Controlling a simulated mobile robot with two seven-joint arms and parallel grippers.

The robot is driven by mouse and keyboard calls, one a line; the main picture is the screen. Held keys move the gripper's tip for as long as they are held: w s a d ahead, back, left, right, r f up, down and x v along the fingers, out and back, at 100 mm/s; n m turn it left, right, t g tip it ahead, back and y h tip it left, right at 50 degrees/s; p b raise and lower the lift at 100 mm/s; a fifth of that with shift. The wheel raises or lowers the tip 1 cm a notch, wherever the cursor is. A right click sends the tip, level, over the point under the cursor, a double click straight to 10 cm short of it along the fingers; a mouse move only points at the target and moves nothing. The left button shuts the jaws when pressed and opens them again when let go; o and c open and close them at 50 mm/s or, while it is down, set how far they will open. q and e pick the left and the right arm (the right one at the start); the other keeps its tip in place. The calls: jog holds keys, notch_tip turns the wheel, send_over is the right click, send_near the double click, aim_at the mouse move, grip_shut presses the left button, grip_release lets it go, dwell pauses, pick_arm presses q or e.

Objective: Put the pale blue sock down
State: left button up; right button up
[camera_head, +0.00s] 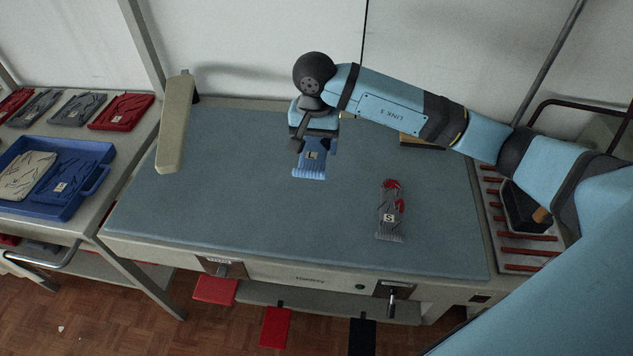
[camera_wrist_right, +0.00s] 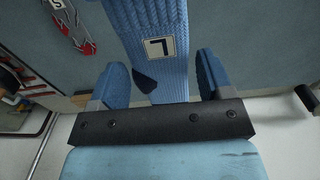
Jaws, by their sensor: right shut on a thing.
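The pale blue sock (camera_head: 310,166) is a ribbed knit piece with a white tag marked L. My right gripper (camera_head: 314,143) is shut on its far end, over the back middle of the padded blue-grey table top (camera_head: 240,200). In the right wrist view the sock (camera_wrist_right: 158,25) runs between the two blue fingers of the gripper (camera_wrist_right: 160,82), with its L tag facing the camera. The sock's near, ribbed end points toward the front of the table. I cannot tell whether it touches the surface. My left gripper is not in view.
A grey and red knit piece tagged S (camera_head: 389,212) lies right of the sock. A beige padded board (camera_head: 175,122) stands at the left edge. A blue tray (camera_head: 92,183) holds folded pieces on the left table. A red-barred rack (camera_head: 527,251) is at right. The table's middle and front left are clear.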

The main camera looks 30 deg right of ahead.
aim_at(315, 198)
notch_tip(315, 198, down, 16)
jog(key=shift+f+p, duration=0.15)
jog(key=shift+p, duration=1)
jog(key=shift+f, duration=0.25)
jog(key=shift+f+b, duration=0.2)
jog(key=shift+b, duration=0.1)
jog(key=o, duration=1)
jog(key=shift+r, duration=0.1)
